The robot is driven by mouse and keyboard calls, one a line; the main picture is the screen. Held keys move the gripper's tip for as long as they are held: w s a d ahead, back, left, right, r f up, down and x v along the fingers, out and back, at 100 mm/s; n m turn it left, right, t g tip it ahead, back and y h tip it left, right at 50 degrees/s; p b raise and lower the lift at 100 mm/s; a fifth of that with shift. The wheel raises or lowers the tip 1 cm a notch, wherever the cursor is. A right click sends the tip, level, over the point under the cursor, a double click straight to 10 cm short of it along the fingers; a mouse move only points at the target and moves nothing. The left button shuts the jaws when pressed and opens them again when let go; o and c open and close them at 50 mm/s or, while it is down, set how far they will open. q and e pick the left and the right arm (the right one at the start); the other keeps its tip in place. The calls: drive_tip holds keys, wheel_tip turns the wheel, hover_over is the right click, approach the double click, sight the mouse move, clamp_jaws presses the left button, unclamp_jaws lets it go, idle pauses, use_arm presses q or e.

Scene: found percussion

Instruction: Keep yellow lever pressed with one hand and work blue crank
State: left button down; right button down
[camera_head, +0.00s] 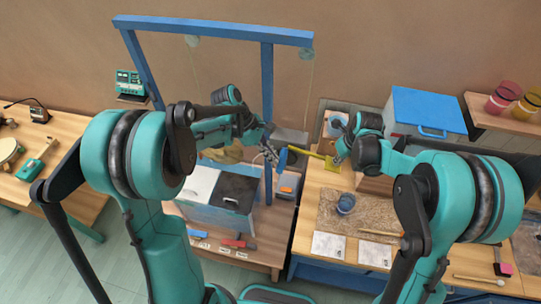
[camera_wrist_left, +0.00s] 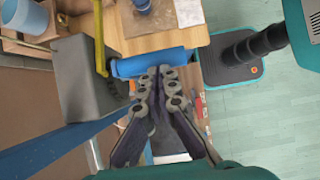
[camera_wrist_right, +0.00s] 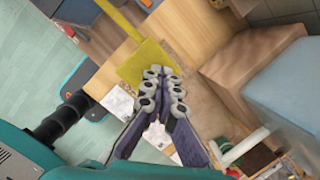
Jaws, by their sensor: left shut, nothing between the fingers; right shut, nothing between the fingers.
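The blue crank's handle (camera_head: 283,160) is a blue cylinder beside a grey box. In the left wrist view the handle (camera_wrist_left: 150,62) lies straight ahead of my left gripper (camera_wrist_left: 158,72). The left fingers (camera_head: 270,155) are shut and empty, their tips at the handle's edge; I cannot tell whether they touch. The yellow lever's flat paddle (camera_head: 333,164) sticks out to the right over the workbench. My right gripper (camera_head: 338,159) is shut and empty at the paddle. In the right wrist view its tips (camera_wrist_right: 163,73) overlap the paddle (camera_wrist_right: 143,60); contact is unclear.
The grey box (camera_wrist_left: 88,85) stands beside the crank handle. A blue frame (camera_head: 267,90) rises behind my left arm. A blue cup (camera_head: 346,203) stands on the right workbench. A blue-lidded box (camera_head: 428,110) is at the back right. A red-headed hammer (camera_head: 237,243) lies at the front.

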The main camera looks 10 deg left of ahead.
use_arm(q)
drive_tip(key=shift+d, duration=0.15)
drive_tip(key=shift+d+r+y, duration=0.2)
drive_tip(key=shift+d+y, duration=0.6)
drive_tip(key=shift+d, duration=0.1)
drive_tip(key=d+f+y, duration=0.3)
drive_tip(key=d+y, duration=0.2)
drive_tip(key=d, duration=0.5)
drive_tip(key=shift+f, duration=0.35)
